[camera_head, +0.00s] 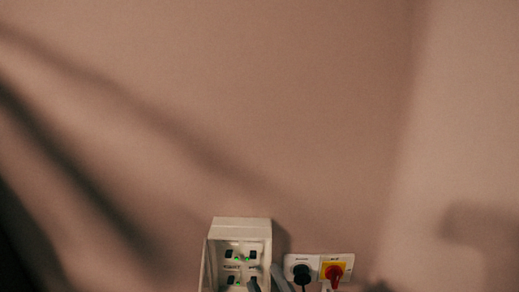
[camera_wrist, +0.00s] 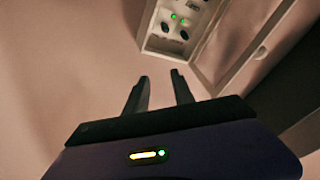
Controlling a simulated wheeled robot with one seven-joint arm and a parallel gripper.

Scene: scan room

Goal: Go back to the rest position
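My gripper (camera_wrist: 160,76) shows in the wrist view with its two dark fingers apart and nothing between them. Its fingertips point toward a white box (camera_wrist: 153,40) on the wall and appear apart from it. The box holds dark switches and lit green lights. The same white box (camera_head: 240,223) is at the bottom of the head view, cut off by the frame edge. Dark and grey shapes at its lower edge may be parts of my gripper; I cannot tell.
A framed, window-like cover (camera_wrist: 235,40) stands open at the box's right side in the wrist view. Right of the box in the head view are a black knob (camera_head: 302,273) and a red switch on a yellow plate (camera_head: 334,272). The wall (camera_head: 300,110) above is bare.

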